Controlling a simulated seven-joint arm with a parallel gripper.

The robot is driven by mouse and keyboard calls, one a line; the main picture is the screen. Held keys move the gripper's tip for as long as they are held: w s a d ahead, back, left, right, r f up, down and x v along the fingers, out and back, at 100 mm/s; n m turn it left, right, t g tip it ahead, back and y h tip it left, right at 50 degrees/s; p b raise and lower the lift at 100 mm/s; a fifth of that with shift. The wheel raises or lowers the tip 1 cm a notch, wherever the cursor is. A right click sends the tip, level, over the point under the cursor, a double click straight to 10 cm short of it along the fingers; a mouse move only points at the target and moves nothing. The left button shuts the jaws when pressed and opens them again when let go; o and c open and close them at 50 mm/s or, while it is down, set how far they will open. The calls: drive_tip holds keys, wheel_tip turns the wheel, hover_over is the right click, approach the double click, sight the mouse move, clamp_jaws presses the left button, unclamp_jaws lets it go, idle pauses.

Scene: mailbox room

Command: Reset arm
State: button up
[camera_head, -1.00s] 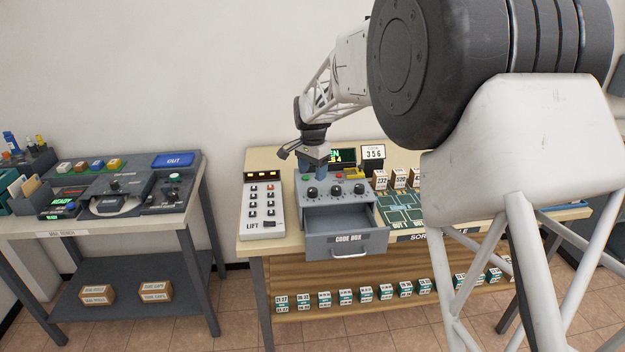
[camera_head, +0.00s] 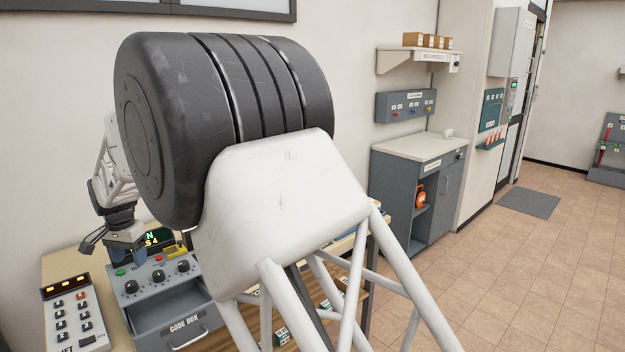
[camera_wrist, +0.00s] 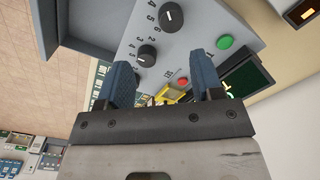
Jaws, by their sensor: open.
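My gripper (camera_head: 124,254) is above the back of the code box (camera_head: 160,312) at the lower left of the head view. In the wrist view its two blue fingers (camera_wrist: 163,84) are apart with nothing held between them. The code box has its drawer (camera_head: 186,330) pulled open, and the drawer looks empty. Its panel shows black dials (camera_wrist: 147,53), a green button (camera_wrist: 225,42) and a red button (camera_wrist: 182,81). A small yellow item (camera_wrist: 170,94) shows between the fingers. My arm hides much of the table behind it.
A keypad box marked LIFT (camera_head: 75,315) stands left of the code box. A grey cabinet (camera_head: 415,190) stands at the right, with a wall panel (camera_head: 405,105) and a shelf (camera_head: 415,60) above it. The tiled floor (camera_head: 535,265) is open at the right.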

drive_tip(key=w+d+r, duration=0.1)
drive_tip(key=d+r, duration=0.4)
drive_tip(key=d, duration=0.6)
drive_tip(key=w+d+r, duration=0.1)
drive_tip(key=d+r, duration=0.3)
drive_tip(key=d, duration=0.8)
drive_tip(key=s+d+r+t, duration=0.1)
drive_tip(key=s+d+r, duration=0.15)
drive_tip(key=d, duration=0.75)
drive_tip(key=s+d+r, duration=0.2)
drive_tip(key=s+d, duration=0.2)
drive_tip(key=d, duration=0.6)
drive_tip(key=s+d+f, duration=0.3)
drive_tip(key=s+d, duration=1)
drive_tip(key=s, duration=0.1)
drive_tip(key=s+d+f+t, duration=0.1)
drive_tip(key=s+d+f, duration=0.2)
drive_tip(key=s+d, duration=1.1)
drive_tip(key=shift+s+d+n+t, duration=0.2)
drive_tip(key=shift+n+t, duration=0.1)
drive_tip(key=shift+n, duration=0.1)
drive_tip(key=shift+w, duration=0.1)
